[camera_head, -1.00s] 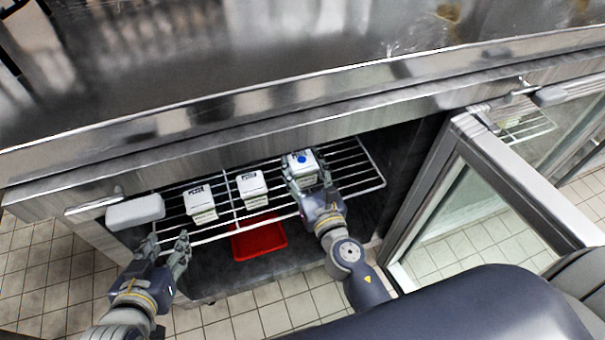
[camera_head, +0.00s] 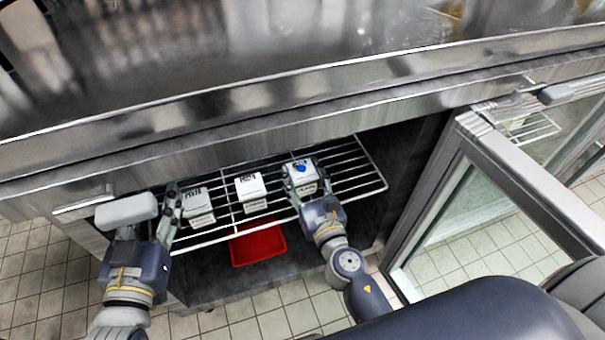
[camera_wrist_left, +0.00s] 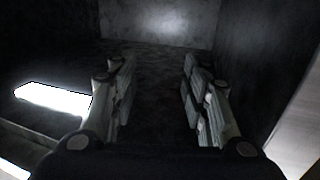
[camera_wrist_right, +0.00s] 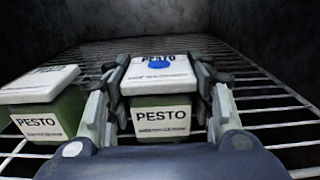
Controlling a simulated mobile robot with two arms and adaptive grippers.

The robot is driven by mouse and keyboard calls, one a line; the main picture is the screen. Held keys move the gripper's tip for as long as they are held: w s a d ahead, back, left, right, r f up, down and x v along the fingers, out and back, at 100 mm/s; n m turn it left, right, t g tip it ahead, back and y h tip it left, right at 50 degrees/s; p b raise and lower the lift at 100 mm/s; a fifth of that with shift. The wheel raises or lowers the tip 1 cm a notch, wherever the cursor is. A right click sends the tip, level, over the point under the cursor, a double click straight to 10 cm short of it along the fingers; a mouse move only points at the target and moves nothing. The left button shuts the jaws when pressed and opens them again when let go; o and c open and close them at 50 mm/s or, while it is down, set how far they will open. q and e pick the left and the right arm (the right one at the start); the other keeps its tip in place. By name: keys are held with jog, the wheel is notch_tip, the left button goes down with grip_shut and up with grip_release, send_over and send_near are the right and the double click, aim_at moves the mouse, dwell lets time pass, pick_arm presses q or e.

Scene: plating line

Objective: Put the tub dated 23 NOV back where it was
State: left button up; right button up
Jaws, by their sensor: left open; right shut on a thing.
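Three white-lidded tubs stand in a row on the wire rack: a left tub (camera_head: 198,203), a middle tub (camera_head: 251,187) and a right tub with a blue dot on its lid (camera_head: 303,172). My right gripper (camera_wrist_right: 161,85) is shut on the blue-dot tub, one finger on each side. In the right wrist view this tub (camera_wrist_right: 161,115) is green and reads PESTO; its date is too small to read. It looks upright, at rack level; I cannot tell whether it touches the wires. My left gripper (camera_head: 150,214) is open and empty by the rack's left end.
The wire rack (camera_head: 350,170) has free room right of the blue-dot tub. A red tray (camera_head: 258,247) lies below it. A glass door (camera_head: 480,215) stands open on the right. A steel counter (camera_head: 300,90) overhangs the cabinet. A pale rounded block (camera_head: 124,210) is beside my left gripper.

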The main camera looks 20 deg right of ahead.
pick_arm(q)
jog(key=shift+r, duration=0.2)
pick_arm(e)
jog(key=o, duration=1.3)
pick_arm(q)
jog(key=shift+d+r, duration=0.1)
jog(key=shift+r, duration=0.1)
